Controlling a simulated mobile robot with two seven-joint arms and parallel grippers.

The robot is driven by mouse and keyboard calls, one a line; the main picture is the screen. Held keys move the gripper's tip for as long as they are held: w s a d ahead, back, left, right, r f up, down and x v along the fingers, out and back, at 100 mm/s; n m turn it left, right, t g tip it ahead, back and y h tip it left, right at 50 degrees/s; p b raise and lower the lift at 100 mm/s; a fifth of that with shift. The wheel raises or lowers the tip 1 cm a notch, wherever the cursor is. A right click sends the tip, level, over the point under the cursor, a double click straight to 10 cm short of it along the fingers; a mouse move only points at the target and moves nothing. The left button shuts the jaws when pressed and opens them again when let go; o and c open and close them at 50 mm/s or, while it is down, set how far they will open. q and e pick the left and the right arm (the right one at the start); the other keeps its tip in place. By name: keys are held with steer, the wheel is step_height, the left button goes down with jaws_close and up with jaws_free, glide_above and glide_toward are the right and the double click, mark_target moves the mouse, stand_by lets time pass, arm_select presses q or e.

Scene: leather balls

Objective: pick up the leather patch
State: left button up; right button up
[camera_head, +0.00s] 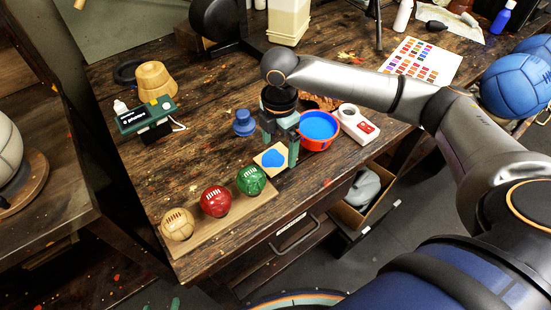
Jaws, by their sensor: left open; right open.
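The leather patch (261,161) is a small tan square with a blue blotch, lying flat near the front edge of the wooden workbench. My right gripper (280,153) points down over the patch's far right side, with its teal fingers apart and nothing seen between them. Its right finger partly covers the patch's right edge; I cannot tell whether it touches. My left gripper (164,305) shows only as teal fingertips at the bottom edge of the view, low and away from the bench; it is open, and the rest is out of frame.
Tan (178,224), red (215,201) and green (251,181) balls sit on a wooden strip left of the patch. An orange bowl of blue paint (319,129) and a white device (358,124) stand close right of my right gripper. A blue pot (244,123) stands left of it.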

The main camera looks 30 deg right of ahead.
mark_target(276, 161)
steer(key=shift+f, duration=1.35)
steer(key=c, duration=1.2)
